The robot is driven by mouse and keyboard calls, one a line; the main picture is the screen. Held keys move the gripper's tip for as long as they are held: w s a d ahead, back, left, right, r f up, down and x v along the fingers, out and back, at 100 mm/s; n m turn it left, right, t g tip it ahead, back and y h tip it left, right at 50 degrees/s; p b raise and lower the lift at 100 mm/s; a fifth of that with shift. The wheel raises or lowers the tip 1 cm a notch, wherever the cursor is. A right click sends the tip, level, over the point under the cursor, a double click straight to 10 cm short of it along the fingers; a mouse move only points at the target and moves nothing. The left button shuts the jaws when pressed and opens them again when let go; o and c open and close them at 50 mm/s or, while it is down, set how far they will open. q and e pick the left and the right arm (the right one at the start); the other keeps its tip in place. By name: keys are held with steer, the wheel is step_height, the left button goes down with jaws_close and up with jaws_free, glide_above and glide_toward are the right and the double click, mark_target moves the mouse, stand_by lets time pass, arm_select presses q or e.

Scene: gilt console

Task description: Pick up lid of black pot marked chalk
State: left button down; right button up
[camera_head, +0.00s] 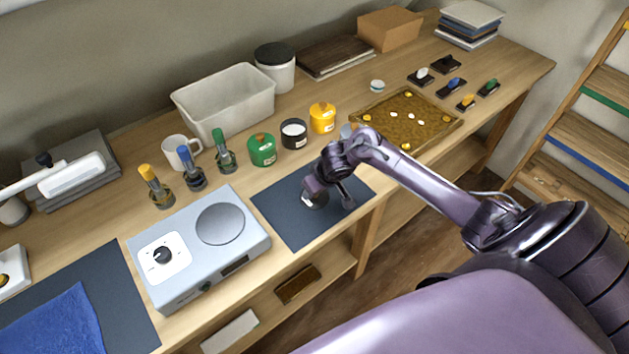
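The black pot (293,134) stands on the table between the green pot (262,150) and the yellow pot (323,118). Its top looks open, with white contents showing. A dark round piece with a pale patch (315,200), probably its lid, is at the dark mat (286,224), partly hidden by my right gripper. My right gripper (330,197) points down over the mat, its two fingers spread apart, the left one close to the round piece. Whether they touch cannot be told. My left gripper is not in view.
A grey device with a dial (198,248) stands left of the mat. Bottles with blue (192,172) and green caps, a mug (180,151) and a white bin (224,102) stand behind. A brown speckled tray (408,118) lies right. The mat's lower left is clear.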

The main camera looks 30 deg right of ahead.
steer(key=shift+w+f, duration=0.2)
steer(key=shift+f, duration=0.25)
steer(key=shift+a, duration=0.1)
steer(key=shift+c, duration=0.2)
steer(key=c, duration=1)
